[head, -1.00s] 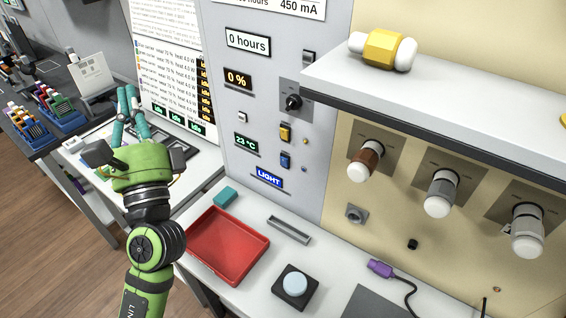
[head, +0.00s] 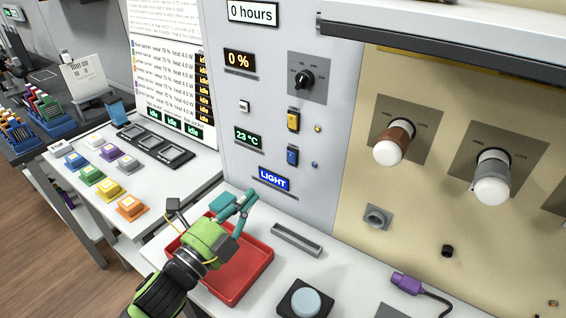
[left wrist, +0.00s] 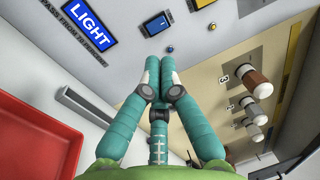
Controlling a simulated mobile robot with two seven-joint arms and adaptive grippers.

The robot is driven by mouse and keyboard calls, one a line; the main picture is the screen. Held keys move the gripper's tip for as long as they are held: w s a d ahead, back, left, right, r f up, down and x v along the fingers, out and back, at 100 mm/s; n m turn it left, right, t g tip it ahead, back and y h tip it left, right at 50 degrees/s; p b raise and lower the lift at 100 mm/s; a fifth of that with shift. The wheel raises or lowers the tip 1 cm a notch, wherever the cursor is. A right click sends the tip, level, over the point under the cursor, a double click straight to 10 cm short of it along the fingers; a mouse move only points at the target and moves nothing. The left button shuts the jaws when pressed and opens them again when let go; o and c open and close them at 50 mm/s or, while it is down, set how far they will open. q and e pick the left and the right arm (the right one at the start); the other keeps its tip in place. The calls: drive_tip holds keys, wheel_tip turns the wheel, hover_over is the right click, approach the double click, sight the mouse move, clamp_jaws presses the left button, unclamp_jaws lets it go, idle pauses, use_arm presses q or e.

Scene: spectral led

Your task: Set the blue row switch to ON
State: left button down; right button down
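The blue row switch (head: 292,157) is a small blue rocker on the grey panel, below a yellow switch (head: 293,121) and beside a small blue lamp (head: 315,165). Its position is too small to read. In the left wrist view the blue switch (left wrist: 154,25) lies just beyond the fingertips. My left gripper (head: 248,197) has teal fingers brought together, empty, above the back of the red tray, lower left of the switch and apart from it. It also shows in the left wrist view (left wrist: 160,64). My right gripper is not in view.
The red tray (head: 262,262), a grey slotted holder (head: 297,239), a pale blue round button (head: 306,301) and a purple connector (head: 406,282) are on the white bench. A LIGHT sign (head: 273,180) is below the switch. A shelf (head: 450,40) juts out at upper right.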

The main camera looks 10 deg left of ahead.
sight(288, 154)
use_arm(q)
drive_tip(key=p+x, duration=0.2)
drive_tip(key=x, duration=0.9)
drive_tip(key=shift+w+d+p, duration=0.2)
drive_tip(key=shift+w+p, duration=0.1)
drive_tip(key=shift+p, duration=0.05)
